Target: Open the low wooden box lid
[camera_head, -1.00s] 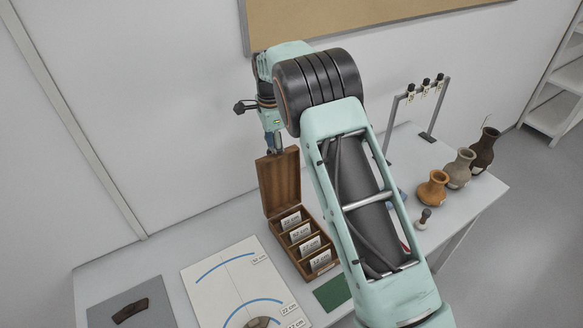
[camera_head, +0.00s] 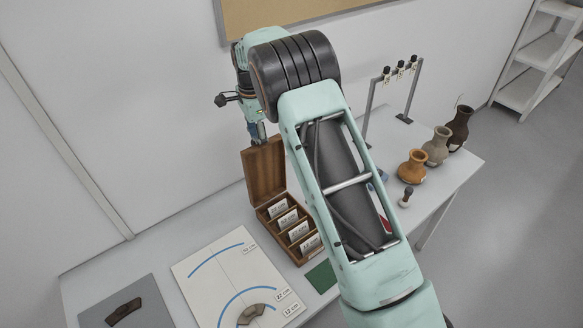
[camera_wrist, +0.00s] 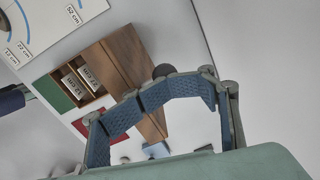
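The low wooden box (camera_head: 293,229) stands on the table near the wall, with its lid (camera_head: 264,170) raised about upright at the back. The box and lid also show in the wrist view, the lid as a brown panel (camera_wrist: 126,56) beyond the fingers. My gripper (camera_head: 258,138) is at the lid's top edge; contact cannot be made out.
Inside the box are several labelled dividers. A white chart (camera_head: 213,264), a grey mat with a sherd (camera_head: 124,311) and a green square (camera_head: 321,276) lie in front. Vases (camera_head: 411,167) and a rack (camera_head: 419,84) stand at the right. The wall is close behind.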

